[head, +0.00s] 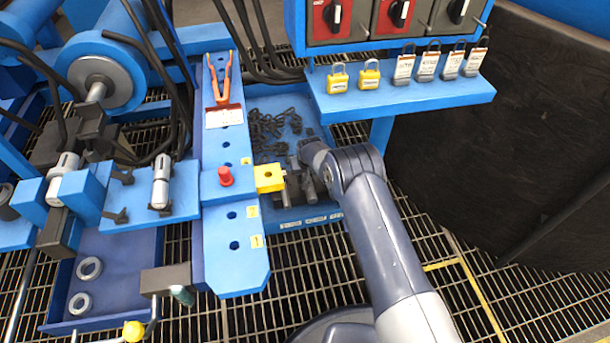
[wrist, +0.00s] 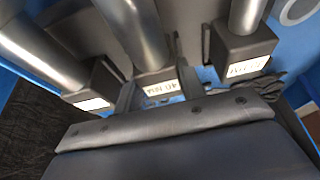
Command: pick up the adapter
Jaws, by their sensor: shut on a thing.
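In the wrist view three adapters stand side by side, each a grey metal cylinder on a dark square block with a white label. The middle adapter (wrist: 142,35), its label reading 40 MM, is between the fingers of my gripper (wrist: 155,92), which is shut on it. The left adapter (wrist: 42,52) and the right adapter (wrist: 243,50) stand close on either side. In the head view the adapters (head: 308,188) are in the blue tray (head: 330,216), partly hidden. My arm covers most of the gripper there.
Dark chain (head: 265,125) lies in the back of the tray. A blue beam with a red knob (head: 225,176) and yellow block (head: 268,178) borders the tray on the left. A shelf with several padlocks (head: 425,65) overhangs at the back right. Open grating lies in front.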

